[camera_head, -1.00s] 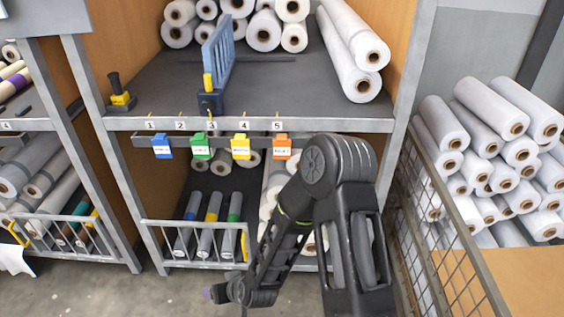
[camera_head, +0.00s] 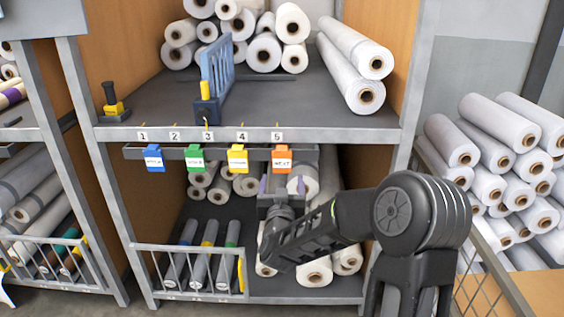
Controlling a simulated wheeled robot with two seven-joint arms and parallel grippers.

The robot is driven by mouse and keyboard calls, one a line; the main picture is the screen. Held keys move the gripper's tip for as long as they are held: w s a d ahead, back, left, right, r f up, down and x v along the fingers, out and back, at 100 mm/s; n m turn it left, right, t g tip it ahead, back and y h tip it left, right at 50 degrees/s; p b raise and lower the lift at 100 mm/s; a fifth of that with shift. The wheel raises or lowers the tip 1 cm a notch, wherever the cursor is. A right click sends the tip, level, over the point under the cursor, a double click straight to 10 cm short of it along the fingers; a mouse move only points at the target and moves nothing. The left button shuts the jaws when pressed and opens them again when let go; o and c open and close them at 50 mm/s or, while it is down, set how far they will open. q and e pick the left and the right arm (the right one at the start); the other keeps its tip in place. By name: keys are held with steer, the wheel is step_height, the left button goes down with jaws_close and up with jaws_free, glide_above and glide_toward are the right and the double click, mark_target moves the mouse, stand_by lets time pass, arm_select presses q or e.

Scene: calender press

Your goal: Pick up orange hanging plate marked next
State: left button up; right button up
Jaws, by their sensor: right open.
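The orange hanging plate (camera_head: 282,159) hangs at the right end of the row on the grey rail, below the number 5. Its white label has writing too small to read surely. My right gripper (camera_head: 281,187) is just below the plate, pointing up toward it. Its two fingers stand apart, with nothing seen between them. They look close under the plate's lower edge, but I cannot tell the gap in depth. My left gripper is out of view.
Blue (camera_head: 154,158), green (camera_head: 195,158) and yellow (camera_head: 237,158) plates hang to the left. The shelf edge (camera_head: 330,134) runs above the rail. White rolls (camera_head: 314,271) lie behind my arm. A low rack (camera_head: 190,294) stands at lower left.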

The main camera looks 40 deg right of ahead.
mark_target(278, 165)
steer(key=shift+w+d, duration=0.3)
steer(key=shift+w, duration=0.05)
steer(key=shift+w, duration=0.1)
steer(key=x, duration=0.5)
steer(key=shift+f, duration=0.15)
steer(key=shift+c, duration=0.5)
steer(key=c, duration=1.1)
steer(key=shift+a, duration=0.1)
steer(key=shift+w+a+r, duration=0.1)
steer(key=shift+a+r, duration=0.4)
steer(key=shift+r, duration=0.15)
steer(key=a+r, duration=0.2)
steer(key=a, duration=0.2)
steer(key=a+r+p, duration=0.1)
steer(key=a+r, duration=0.1)
steer(key=a, duration=0.2)
steer(key=a+r, duration=0.2)
steer(key=a, duration=0.3)
steer(key=shift+r+p, duration=0.4)
steer(key=shift+c, duration=1.3)
